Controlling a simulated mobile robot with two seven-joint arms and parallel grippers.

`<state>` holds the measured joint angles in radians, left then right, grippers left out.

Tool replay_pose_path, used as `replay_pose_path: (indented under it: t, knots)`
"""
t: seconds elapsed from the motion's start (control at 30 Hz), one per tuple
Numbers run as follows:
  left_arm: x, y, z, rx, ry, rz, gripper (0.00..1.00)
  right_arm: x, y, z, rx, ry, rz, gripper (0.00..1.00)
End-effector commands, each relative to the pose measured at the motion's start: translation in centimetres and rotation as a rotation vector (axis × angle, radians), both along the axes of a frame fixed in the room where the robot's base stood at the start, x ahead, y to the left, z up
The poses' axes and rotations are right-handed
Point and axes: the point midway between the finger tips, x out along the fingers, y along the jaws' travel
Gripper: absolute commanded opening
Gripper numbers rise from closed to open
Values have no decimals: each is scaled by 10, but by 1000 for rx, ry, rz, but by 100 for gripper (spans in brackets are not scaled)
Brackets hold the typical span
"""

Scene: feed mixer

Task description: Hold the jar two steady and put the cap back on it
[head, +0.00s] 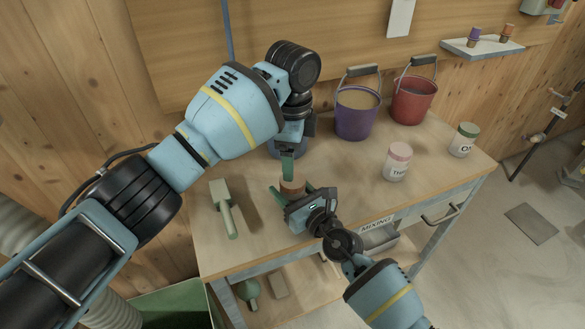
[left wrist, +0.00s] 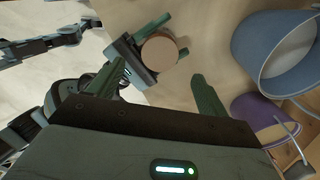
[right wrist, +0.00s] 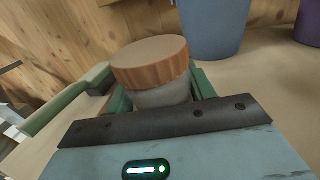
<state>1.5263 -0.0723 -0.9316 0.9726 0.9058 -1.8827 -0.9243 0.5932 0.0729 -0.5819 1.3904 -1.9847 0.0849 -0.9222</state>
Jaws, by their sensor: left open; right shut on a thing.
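Jar two (right wrist: 162,96) is a pale grey jar standing on the bench, and its label is hidden. The brown cap (right wrist: 150,62) sits on its mouth; I cannot tell whether it is tightened. The cap also shows in the head view (head: 292,187) and from above in the left wrist view (left wrist: 159,52). My right gripper (head: 305,190) is shut on the jar body below the cap, a green finger on each side. My left gripper (left wrist: 154,90) is open and empty, pointing down above the cap and apart from it.
A green scoop (head: 224,205) lies left of the jar. A blue bucket (left wrist: 280,50) stands behind, partly hidden by my left arm in the head view. A purple bucket (head: 355,117), red bucket (head: 411,104), pink-capped jar (head: 397,168) and green-capped jar (head: 463,142) stand further right.

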Motion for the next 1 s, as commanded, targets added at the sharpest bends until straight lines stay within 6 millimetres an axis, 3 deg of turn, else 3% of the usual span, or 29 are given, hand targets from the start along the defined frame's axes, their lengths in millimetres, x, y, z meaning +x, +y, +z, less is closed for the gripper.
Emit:
replay_pose_path:
  t: [0.1,0.3,0.73,0.77,0.93,1.0]
  knots:
    - [0,0,24,0,-2,0,78,0,0,0,0,0,0,0]
    - [0,0,49,0,0,0,78,0,0,0,0,0,0,0]
    - [0,0,57,0,2,0,78,0,0,0,0,0,0,0]
    - [0,0,57,0,2,0,78,0,0,0,0,0,0,57]
    - [0,0,57,0,1,0,78,0,0,0,0,0,0,79]
    - [0,0,57,0,1,0,78,0,0,0,0,0,0,79]
